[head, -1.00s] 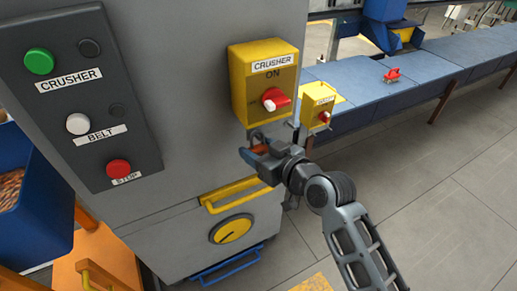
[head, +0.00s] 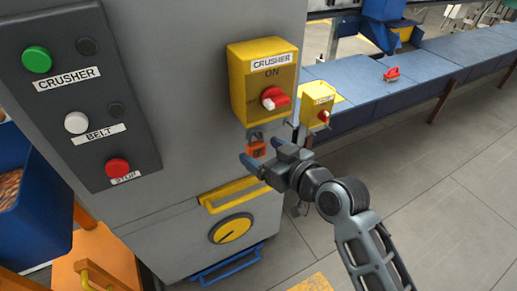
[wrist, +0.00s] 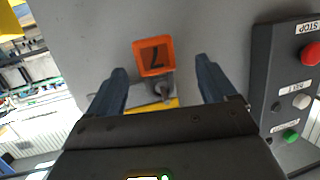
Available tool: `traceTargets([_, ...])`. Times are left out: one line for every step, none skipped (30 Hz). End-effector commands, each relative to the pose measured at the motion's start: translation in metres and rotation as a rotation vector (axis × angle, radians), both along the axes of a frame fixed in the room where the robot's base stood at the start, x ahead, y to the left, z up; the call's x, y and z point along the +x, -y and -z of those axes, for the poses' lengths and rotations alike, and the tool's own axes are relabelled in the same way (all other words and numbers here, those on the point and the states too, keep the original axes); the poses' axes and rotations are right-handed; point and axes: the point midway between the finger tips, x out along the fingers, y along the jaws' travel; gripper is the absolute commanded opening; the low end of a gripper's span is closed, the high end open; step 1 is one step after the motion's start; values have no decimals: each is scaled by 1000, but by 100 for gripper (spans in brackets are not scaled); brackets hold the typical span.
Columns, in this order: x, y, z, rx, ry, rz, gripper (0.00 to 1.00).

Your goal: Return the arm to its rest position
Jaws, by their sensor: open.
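My gripper (head: 265,150) is in front of the grey cabinet, below the yellow CRUSHER switch box (head: 264,85). It is open and empty, and its two blue-tipped fingers also show spread apart in the wrist view (wrist: 162,88). An orange padlock (head: 256,149) hangs below the switch box, just beyond the fingers. In the wrist view the padlock (wrist: 154,56) shows a dark 7 and lies ahead of the gap between the fingers, apart from both. My arm reaches in from the lower right of the head view.
A button panel (head: 84,110) is on the cabinet (head: 185,130) at left. A yellow handle (head: 235,197) sticks out below my gripper. A second yellow switch box (head: 318,104) is behind, beside a blue conveyor (head: 435,70) with a red object (head: 391,74). The floor (head: 430,185) at right is clear.

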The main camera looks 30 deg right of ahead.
Motion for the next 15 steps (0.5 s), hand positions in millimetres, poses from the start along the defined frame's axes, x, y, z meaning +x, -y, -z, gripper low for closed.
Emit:
traceTargets([-10, 2, -1, 0, -1, 1, 84])
traceTargets([-15, 3, -2, -1, -2, 1, 84])
traceTargets([-21, 4, -4, 0, -1, 1, 84])
traceTargets([-25, 5, -5, 0, -1, 1, 84])
traceTargets([-29, 6, -6, -2, -1, 2, 84])
traceTargets([-34, 7, -8, -1, -1, 2, 84])
traceTargets([-37, 8, -9, -1, -1, 2, 84])
traceTargets([-40, 8, -10, 0, -1, 1, 84])
traceTargets([-43, 9, -10, 0, -1, 1, 84])
traceTargets([-45, 9, -11, 0, -1, 0, 84])
traceTargets([-47, 9, -12, 0, 0, 0, 84])
traceTargets([-48, 9, -12, 0, 0, 0, 84])
traceTargets([-49, 10, -13, 0, 0, 0, 84])
traceTargets([-49, 10, -13, 0, 0, 0, 84])
traceTargets([-49, 10, -13, 0, 0, 0, 84])
